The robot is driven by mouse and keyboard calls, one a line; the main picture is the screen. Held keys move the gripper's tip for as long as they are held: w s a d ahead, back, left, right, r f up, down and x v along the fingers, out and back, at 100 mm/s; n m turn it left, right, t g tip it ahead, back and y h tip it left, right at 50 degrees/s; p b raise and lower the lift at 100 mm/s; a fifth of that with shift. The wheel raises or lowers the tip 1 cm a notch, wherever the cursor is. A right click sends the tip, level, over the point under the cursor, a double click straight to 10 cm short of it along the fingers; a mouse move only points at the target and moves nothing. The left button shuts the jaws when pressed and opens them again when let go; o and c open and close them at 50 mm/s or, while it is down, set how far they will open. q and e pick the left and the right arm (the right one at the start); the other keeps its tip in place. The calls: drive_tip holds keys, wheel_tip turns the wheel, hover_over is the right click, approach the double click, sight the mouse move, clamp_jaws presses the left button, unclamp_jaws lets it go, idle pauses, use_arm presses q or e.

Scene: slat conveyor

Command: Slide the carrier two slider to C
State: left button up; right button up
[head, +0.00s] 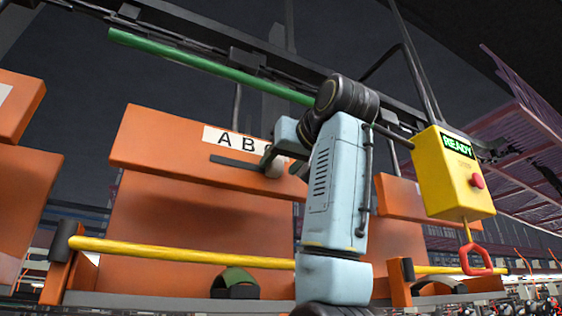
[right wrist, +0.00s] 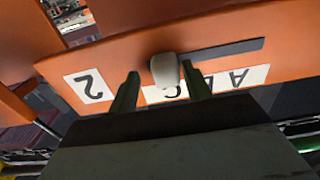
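The orange carrier (head: 190,150) has a white strip with letters A and B (head: 232,138) in the head view; my right arm hides the rest. The right wrist view shows its number 2 label (right wrist: 90,86) and the letter strip (right wrist: 240,77) upside down, with C partly covered. The pale slider knob (head: 276,167) is at the C end of the dark slot (head: 238,162); it also shows in the right wrist view (right wrist: 164,68). My right gripper (right wrist: 159,72) is open, its fingers on either side of the knob, one close to it and one clearly apart. My left gripper is out of view.
A yellow box (head: 452,175) with a READY display, red button and red pull handle (head: 477,260) hangs at right. A yellow bar (head: 180,250) crosses the carrier's front. Other orange carriers stand left (head: 22,185) and right. A green rail (head: 210,65) runs overhead.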

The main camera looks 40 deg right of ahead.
drive_tip(key=shift+a, duration=0.2)
drive_tip(key=shift+s+a, duration=0.1)
drive_tip(key=shift+s, duration=0.05)
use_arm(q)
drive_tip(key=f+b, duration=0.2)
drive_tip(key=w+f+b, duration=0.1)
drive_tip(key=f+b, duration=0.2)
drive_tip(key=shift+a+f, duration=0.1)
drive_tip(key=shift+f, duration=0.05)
use_arm(e)
drive_tip(key=v, duration=1.3)
drive_tip(key=shift+d, duration=0.25)
